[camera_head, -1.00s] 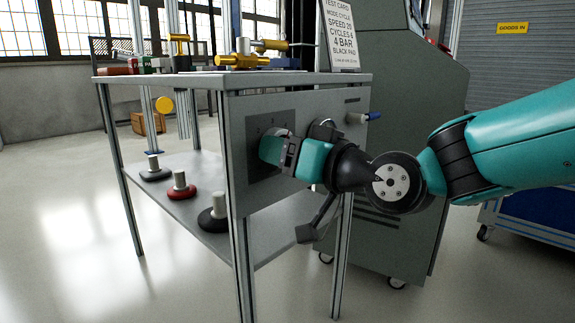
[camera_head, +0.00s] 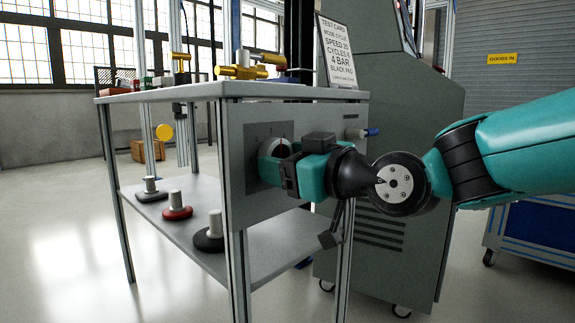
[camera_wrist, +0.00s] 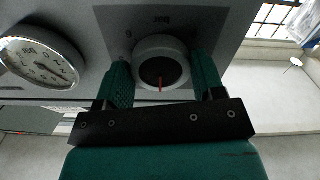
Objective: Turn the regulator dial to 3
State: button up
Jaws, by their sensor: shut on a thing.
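The regulator dial (camera_wrist: 161,62) is a round knob with a pale rim, a dark face and a red pointer mark. In the wrist view the mark points toward the bottom of the picture, toward my gripper's palm. My gripper (camera_head: 273,157) is shut on the dial, one teal finger on each side of it. The dial sits on a dark square plate (camera_head: 256,138) on the bench's grey front panel. The plate's markings are too small and blurred to read, so I cannot tell the dial's setting.
A round white gauge (camera_wrist: 40,62) is beside the dial. A blue-tipped fitting (camera_head: 370,132) sticks out at the panel's right. A test card (camera_head: 336,52) stands on the bench top (camera_head: 160,94). Black and red pads (camera_head: 177,212) stand on the lower shelf. A grey cabinet (camera_head: 410,130) is behind.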

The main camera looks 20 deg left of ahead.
dwell(0.3)
jog(key=o, duration=0.9)
jog(key=p+v, duration=0.2)
jog(key=v, duration=1.5)
jog(key=shift+s+d+p, duration=0.15)
jog(key=shift+d+p, duration=0.05)
jog(key=shift+p, duration=0.2)
